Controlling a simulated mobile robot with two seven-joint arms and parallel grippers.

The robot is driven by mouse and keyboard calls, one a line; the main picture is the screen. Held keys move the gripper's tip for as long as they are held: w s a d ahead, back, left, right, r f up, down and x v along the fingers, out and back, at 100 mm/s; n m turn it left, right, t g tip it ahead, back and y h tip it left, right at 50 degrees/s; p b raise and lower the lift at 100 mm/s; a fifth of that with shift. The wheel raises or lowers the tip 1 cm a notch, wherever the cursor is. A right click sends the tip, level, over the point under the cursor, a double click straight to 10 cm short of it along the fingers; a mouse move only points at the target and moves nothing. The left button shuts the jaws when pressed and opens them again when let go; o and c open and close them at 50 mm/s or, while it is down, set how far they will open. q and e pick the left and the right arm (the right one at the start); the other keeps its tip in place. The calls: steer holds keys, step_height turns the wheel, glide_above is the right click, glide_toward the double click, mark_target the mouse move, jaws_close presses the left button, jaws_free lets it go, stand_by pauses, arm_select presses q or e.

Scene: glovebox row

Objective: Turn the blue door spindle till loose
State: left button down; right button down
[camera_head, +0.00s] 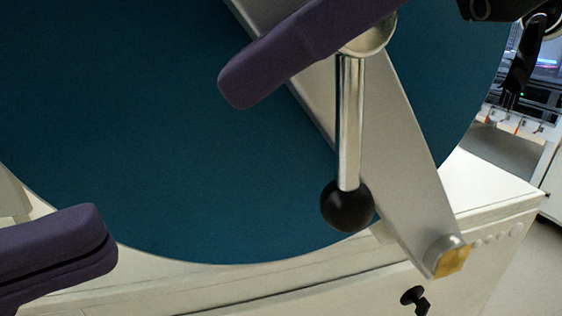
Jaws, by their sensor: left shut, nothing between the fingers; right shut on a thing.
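The blue door (200,150) is a large round disc that fills much of the view. A grey bar (405,160) crosses it slantwise. The spindle (349,125) shows as a shiny metal handle hanging down from a rounded hub, with a black ball at its lower end. My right gripper (285,60) comes in from the top, a purple finger lying across the spindle by the hub. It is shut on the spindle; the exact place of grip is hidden. My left gripper (90,240) is at the lower left, shut and empty, apart from the spindle.
A yellow-faced block (451,261) ends the grey bar at the lower right. A black knob (415,300) sticks out from the pale housing (500,200) below. Shelves with equipment (535,95) stand at the right back.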

mark_target(339, 154)
arm_select(q)
steer(key=x, duration=1)
arm_select(e)
steer(key=shift+r, duration=0.1)
arm_select(q)
steer(key=shift+d, duration=0.1)
steer(key=shift+w+d+h, duration=0.25)
steer(key=shift+d+h, duration=0.05)
steer(key=shift+d, duration=0.15)
arm_select(e)
steer(key=shift+s+a, duration=0.1)
steer(key=c, duration=1.2)
jaws_free()
steer(key=shift+o, duration=0.2)
